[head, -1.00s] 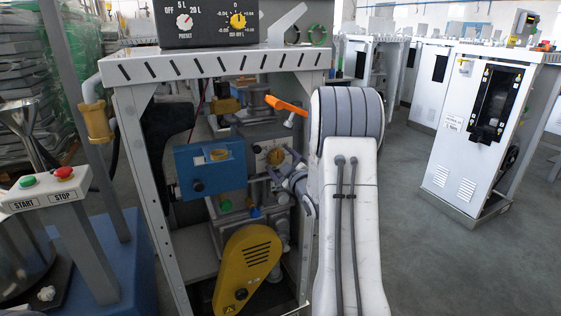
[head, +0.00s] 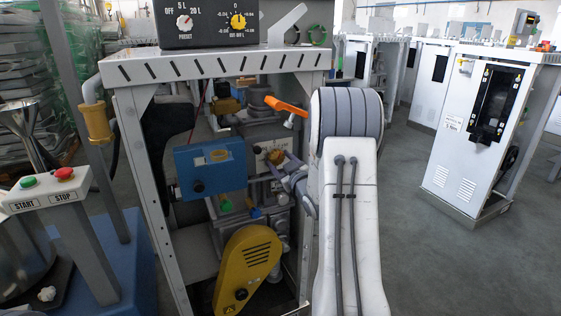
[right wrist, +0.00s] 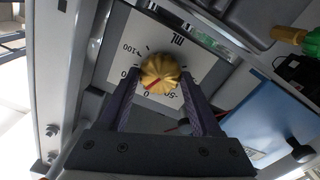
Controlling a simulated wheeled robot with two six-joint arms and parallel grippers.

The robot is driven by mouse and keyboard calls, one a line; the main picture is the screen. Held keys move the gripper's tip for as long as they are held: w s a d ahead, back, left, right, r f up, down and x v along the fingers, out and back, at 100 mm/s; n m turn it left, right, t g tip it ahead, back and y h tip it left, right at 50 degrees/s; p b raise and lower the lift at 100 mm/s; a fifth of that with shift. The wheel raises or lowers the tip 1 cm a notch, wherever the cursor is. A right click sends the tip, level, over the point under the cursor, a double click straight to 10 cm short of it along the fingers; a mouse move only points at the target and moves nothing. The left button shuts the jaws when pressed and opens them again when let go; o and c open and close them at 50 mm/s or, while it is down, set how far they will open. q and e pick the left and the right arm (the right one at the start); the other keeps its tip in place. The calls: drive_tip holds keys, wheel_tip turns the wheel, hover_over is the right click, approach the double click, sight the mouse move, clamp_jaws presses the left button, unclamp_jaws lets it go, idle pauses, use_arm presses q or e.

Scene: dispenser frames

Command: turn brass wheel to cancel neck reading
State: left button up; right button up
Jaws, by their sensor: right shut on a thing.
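The brass wheel (right wrist: 160,74) is a fluted yellow knob with a red line, mounted on a white scale plate (right wrist: 120,45) marked mL, -50, 0 and 100. In the right wrist view the red line points down-left, close to a 0 mark. My right gripper (right wrist: 160,82) is shut on the wheel, with one dark finger on each side of it. In the head view the wheel (head: 275,156) is small, inside the frame, and my right gripper (head: 281,170) partly covers its plate. My left gripper is not in view.
A blue box (head: 210,168) sits just left of the wheel and a yellow cover (head: 249,268) lies below. An orange lever (head: 286,106) is above. A black panel with knobs (head: 208,22) tops the frame. A start/stop post (head: 48,190) stands left. Open floor is at right.

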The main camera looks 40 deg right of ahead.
drive_tip(key=m+p, duration=0.1)
drive_tip(key=m, duration=0.4)
drive_tip(key=shift+f+m, duration=0.1)
drive_tip(key=shift+m, duration=0.2)
idle(0.4)
drive_tip(key=o, duration=1.4)
drive_tip(key=shift+c, duration=0.2)
drive_tip(key=v, duration=1)
drive_tip(key=shift+s, duration=0.25)
drive_tip(key=shift+a, duration=0.15)
